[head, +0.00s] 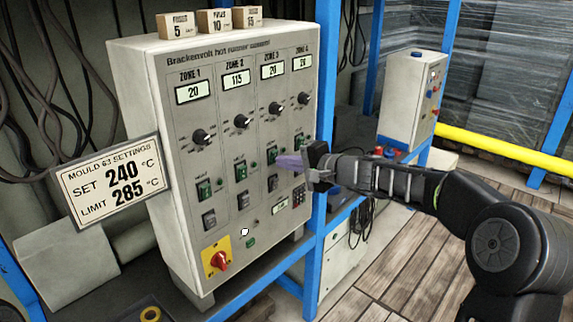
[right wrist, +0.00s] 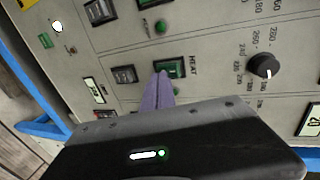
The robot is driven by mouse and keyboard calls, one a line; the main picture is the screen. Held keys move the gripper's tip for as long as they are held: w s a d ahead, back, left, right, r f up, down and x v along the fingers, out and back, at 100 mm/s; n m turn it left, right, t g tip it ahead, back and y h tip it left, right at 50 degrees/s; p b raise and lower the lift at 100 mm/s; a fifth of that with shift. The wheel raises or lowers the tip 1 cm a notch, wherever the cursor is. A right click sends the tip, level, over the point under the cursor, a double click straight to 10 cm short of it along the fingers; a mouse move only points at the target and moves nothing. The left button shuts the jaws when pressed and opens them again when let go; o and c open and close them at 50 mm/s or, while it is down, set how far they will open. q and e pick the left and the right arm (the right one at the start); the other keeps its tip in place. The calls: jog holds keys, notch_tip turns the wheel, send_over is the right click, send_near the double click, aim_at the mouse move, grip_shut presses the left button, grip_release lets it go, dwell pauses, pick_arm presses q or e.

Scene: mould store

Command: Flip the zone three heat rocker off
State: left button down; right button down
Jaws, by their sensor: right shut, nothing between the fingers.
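The zone three heat rocker (head: 271,156) is a green rocker in a dark frame, in the third column of the grey hot runner cabinet (head: 222,148). It also shows in the right wrist view (right wrist: 172,68), beside the word HEAT. Which way it is tipped I cannot tell. My right gripper (head: 291,163) is shut and empty, its purple fingers pointing left at the panel. In the right wrist view the fingertips (right wrist: 161,78) overlap the rocker's lower left edge; whether they touch it is unclear. My left gripper is not in view.
The zone four heat rocker (head: 299,140) is close to the right. Black rockers (head: 273,183) sit below the green ones, knobs (head: 276,108) above. A red-and-yellow main switch (head: 218,259) is at lower left. A blue post (head: 325,120) stands just right of the cabinet.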

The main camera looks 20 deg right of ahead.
jog(key=b+v, duration=0.1)
jog(key=v, duration=0.6)
jog(key=shift+s+d, duration=0.2)
jog(key=shift+s, duration=0.15)
jog(key=s+d+f+g+h, duration=0.1)
jog(key=d+f+g+h, duration=0.2)
jog(key=f, duration=1)
jog(key=s+a+f+n+g+h+p, duration=0.15)
jog(key=s+f, duration=0.25)
jog(key=f, duration=0.5)
jog(key=s+a+f+n+g+h, duration=0.1)
jog(key=s+a+f, duration=0.2)
jog(key=f, duration=0.6)
jog(key=s+a+f+n+g+p, duration=0.1)
jog(key=s+a+f+n+g, duration=0.1)
jog(key=s+a+f, duration=0.3)
jog(key=s+a+f+n+g+y+p, duration=0.1)
jog(key=s+a+f, duration=0.4)
jog(key=s, duration=0.9)
jog(key=s+a+f+n+g+y+p, duration=0.1)
jog(key=s+a+f+n+g+p, duration=0.1)
jog(key=s+a, duration=0.6)
notch_tip(320, 180, down, 3)
jog(key=s+n+g, duration=0.1)
jog(key=n, duration=0.1)
jog(key=shift+s+f+n, duration=0.2)
jog(key=shift+s+n, duration=0.1)
jog(key=shift+n, duration=0.05)
